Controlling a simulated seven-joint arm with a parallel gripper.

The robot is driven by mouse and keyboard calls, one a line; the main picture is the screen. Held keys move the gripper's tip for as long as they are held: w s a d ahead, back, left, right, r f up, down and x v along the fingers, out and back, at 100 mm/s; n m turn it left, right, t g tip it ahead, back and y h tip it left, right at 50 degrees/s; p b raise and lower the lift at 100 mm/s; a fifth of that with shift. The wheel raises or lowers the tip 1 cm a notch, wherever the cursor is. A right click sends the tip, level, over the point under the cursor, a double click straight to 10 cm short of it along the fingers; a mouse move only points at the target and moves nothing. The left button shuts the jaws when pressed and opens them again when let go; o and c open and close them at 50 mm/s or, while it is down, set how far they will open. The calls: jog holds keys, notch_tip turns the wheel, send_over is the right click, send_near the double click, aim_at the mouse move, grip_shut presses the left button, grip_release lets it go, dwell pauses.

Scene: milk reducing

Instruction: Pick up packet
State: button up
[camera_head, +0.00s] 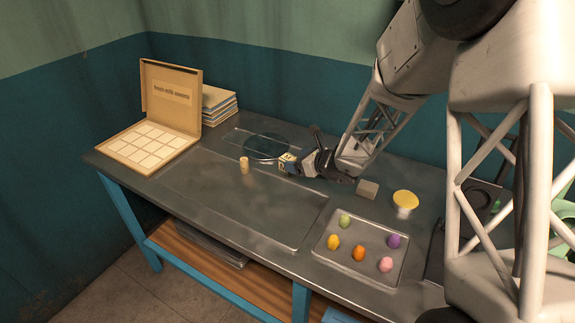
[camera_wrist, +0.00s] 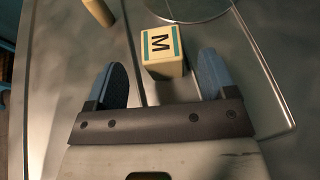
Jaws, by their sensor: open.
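The packet (camera_wrist: 161,54) is a small cream box with teal stripes and a dark letter M. In the wrist view it stands ahead of my gripper (camera_wrist: 161,78), in line with the gap between the two blue-padded fingers. Its near end reaches to about the level of the fingertips; whether it touches a finger I cannot tell. In the head view the packet (camera_head: 284,163) shows at the tip of my gripper (camera_head: 296,164), partly hidden by it. My gripper is open and low over the metal table (camera_head: 230,205).
A tan cylinder (camera_head: 244,165) stands left of the packet. A dark round disc (camera_head: 266,146) lies behind it. A grey block (camera_head: 367,188), a yellow-topped jar (camera_head: 405,200) and a tray (camera_head: 328,256) of coloured egg-like pieces are right. An open sectioned box (camera_head: 150,148) stands left.

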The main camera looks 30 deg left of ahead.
aim_at(288, 157)
jog(key=shift+a, duration=0.15)
jog(key=shift+x, duration=2.4)
jog(key=shift+w, duration=0.1)
jog(key=c, duration=1)
jog(key=shift+c, duration=0.2)
jog(key=shift+r, duration=1.9)
jog(key=s+d, duration=0.3)
jog(key=s, duration=0.1)
jog(key=s+d, duration=0.4)
jog(key=s+d+r, duration=0.1)
jog(key=s+d, duration=0.2)
jog(key=s, duration=0.1)
jog(key=shift+d, duration=0.3)
